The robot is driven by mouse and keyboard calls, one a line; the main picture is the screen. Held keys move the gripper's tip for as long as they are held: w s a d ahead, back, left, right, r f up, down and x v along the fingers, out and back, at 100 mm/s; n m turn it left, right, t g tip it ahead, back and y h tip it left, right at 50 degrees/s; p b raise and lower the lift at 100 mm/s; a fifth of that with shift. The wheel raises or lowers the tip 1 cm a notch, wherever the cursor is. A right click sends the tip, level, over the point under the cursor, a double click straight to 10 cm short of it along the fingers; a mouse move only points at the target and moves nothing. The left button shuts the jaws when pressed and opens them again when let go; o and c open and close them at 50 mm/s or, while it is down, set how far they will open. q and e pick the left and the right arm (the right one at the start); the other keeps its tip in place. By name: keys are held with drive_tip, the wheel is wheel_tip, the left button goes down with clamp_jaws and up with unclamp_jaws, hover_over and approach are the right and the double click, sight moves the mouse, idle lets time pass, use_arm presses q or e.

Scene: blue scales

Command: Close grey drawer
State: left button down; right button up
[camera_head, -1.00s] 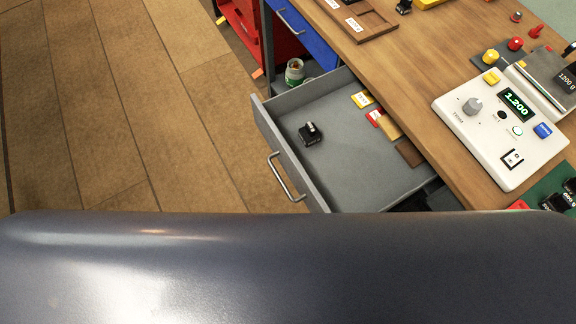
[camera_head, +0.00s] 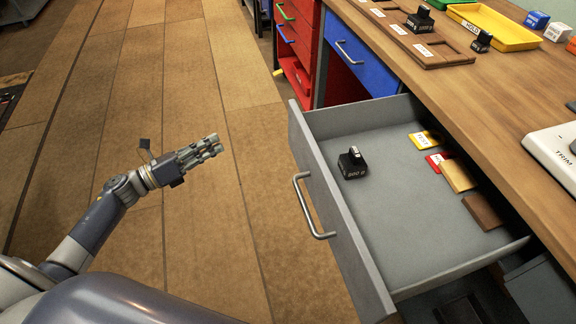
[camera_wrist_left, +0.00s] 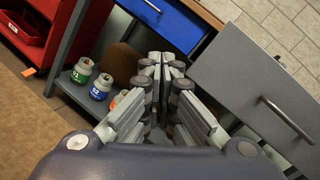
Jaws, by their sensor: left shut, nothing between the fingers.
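The grey drawer (camera_head: 340,215) is pulled out from under the wooden workbench in the head view. Its front carries a silver bar handle (camera_head: 307,207). Inside lie a black weight (camera_head: 352,163), yellow and red labelled tags and wooden blocks. My left gripper (camera_head: 212,146) is shut and empty over the floor, left of the drawer front and apart from it. In the left wrist view the gripper fingers (camera_wrist_left: 163,75) are together, with the grey drawer front (camera_wrist_left: 265,85) and its handle (camera_wrist_left: 287,120) to the right. My right gripper is not in view.
A blue drawer (camera_head: 357,55) and a red cabinet (camera_head: 297,30) stand beyond the grey drawer. The bench top (camera_head: 480,85) holds trays, weights and a white scale (camera_head: 555,150). Jars (camera_wrist_left: 101,86) sit on a low shelf. Floor left of the drawer is clear.

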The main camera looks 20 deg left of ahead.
use_arm(q)
drive_tip(key=s+d+r+m+g+h+b, duration=0.35)
drive_tip(key=d+m+g, duration=0.2)
drive_tip(key=m, duration=0.45)
drive_tip(key=p, duration=0.2)
approach(291, 137)
drive_tip(key=shift+t, duration=0.45)
drive_tip(key=x, duration=0.6)
drive_tip(key=shift+s+d, duration=0.2)
drive_tip(key=shift+s, duration=0.15)
drive_tip(key=shift+w+d, duration=0.3)
drive_tip(key=shift+d, duration=0.2)
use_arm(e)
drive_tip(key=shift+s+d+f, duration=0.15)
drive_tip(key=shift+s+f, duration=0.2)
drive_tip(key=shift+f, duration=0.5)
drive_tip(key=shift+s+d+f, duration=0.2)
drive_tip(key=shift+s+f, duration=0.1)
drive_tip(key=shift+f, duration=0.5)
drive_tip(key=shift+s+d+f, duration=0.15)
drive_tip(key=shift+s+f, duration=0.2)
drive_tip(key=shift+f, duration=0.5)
